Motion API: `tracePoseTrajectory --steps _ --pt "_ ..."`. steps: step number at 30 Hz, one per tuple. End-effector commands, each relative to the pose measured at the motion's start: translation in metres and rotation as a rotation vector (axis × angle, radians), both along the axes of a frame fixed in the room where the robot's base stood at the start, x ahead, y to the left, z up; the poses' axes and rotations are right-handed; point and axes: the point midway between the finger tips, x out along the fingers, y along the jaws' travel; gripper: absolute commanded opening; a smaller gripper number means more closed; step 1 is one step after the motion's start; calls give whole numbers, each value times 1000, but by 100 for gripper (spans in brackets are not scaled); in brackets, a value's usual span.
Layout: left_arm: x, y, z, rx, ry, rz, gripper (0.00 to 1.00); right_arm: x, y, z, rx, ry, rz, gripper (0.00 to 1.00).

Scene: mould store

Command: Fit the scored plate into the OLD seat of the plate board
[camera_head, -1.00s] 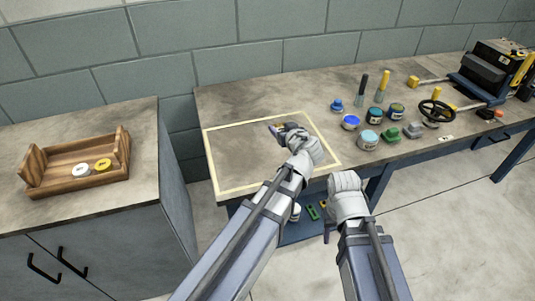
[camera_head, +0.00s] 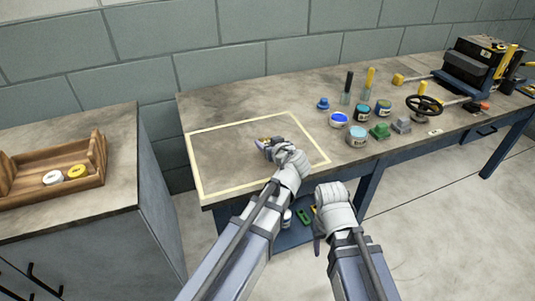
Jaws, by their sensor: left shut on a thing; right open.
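My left gripper (camera_head: 266,144) is above the taped rectangle (camera_head: 217,190) on the workbench, in the head view. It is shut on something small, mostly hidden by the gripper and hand.
A wooden tray (camera_head: 82,187) with a white ring (camera_head: 53,178) and a yellow ring (camera_head: 77,171) stands on the left cabinet. The taped area looks otherwise clear.

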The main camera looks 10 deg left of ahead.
Motion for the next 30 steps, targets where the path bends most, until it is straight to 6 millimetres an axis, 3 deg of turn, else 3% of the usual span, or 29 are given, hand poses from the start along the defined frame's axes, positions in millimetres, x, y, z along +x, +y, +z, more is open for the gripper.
tracePoseTrajectory --steps 9,23,24,30 --pt "0 0 -35 1 0 0 0 0 0 -36 -1 0 0 50" --pt "0 0 -40 1 0 0 0 0 0 -40 -2 -1 1 50" --pt "0 0 -39 0 0 0 64 0 -1 -39 -3 -1 1 50" --pt "0 0 -39 0 0 0 87 0 0 -39 -2 -1 1 50"
